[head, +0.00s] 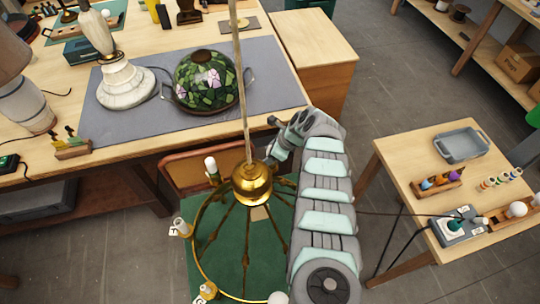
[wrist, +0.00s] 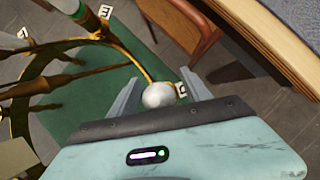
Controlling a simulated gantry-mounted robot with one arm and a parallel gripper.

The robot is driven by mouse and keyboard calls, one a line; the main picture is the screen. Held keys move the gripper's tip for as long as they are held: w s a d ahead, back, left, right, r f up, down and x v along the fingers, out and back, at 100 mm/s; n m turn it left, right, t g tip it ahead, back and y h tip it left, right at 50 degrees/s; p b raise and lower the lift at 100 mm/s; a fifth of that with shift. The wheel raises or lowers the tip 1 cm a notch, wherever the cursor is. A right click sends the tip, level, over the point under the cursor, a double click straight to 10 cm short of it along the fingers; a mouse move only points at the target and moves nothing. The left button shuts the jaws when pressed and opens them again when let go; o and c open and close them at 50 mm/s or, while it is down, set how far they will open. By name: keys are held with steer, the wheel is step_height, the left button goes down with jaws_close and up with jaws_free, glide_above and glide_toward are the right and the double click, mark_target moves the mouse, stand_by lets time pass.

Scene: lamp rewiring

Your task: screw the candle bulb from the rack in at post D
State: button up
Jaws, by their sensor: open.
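The brass chandelier (head: 252,183) hangs over a green mat, with several posts around its ring. A white-topped post (head: 211,165) stands at its far side, and a tagged post (head: 180,228) is at its left. In the wrist view, my gripper (wrist: 160,92) is open. A rounded white bulb (wrist: 158,95) appears between its fingers, with a small letter tag beside it; I cannot tell whether the fingers touch it. A rack with pale bulbs (head: 517,209) is on the right table; I cannot tell which is the candle bulb.
The workbench (head: 150,150) behind carries a stained-glass shade (head: 208,82) and a white lamp base (head: 126,86). A chair stands behind the chandelier.

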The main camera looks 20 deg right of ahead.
jaws_close()
steer(key=p, duration=0.3)
steer(key=shift+s+a+r+m, duration=0.1)
steer(key=shift+r+m, duration=0.3)
steer(key=shift+m+p, duration=0.3)
steer(key=shift+p, duration=0.5)
steer(key=m+h+p, duration=0.1)
steer(key=m+t+p, duration=0.1)
steer(key=m+p, duration=0.1)
steer(key=shift+w+d+f+h, duration=0.2)
steer(key=shift+h, duration=0.2)
steer(key=shift+f+m+t+h+p, duration=0.15)
steer(key=shift+m+t+h+p, duration=0.2)
steer(key=shift+m, duration=0.55)
steer(key=shift+w+d+f+m+h, duration=0.1)
steer(key=shift+d+m+h, duration=0.15)
steer(key=shift+m, duration=0.25)
steer(key=shift+d+m+h, duration=0.1)
steer(key=shift+m+h, duration=0.2)
steer(key=shift+m, duration=0.2)
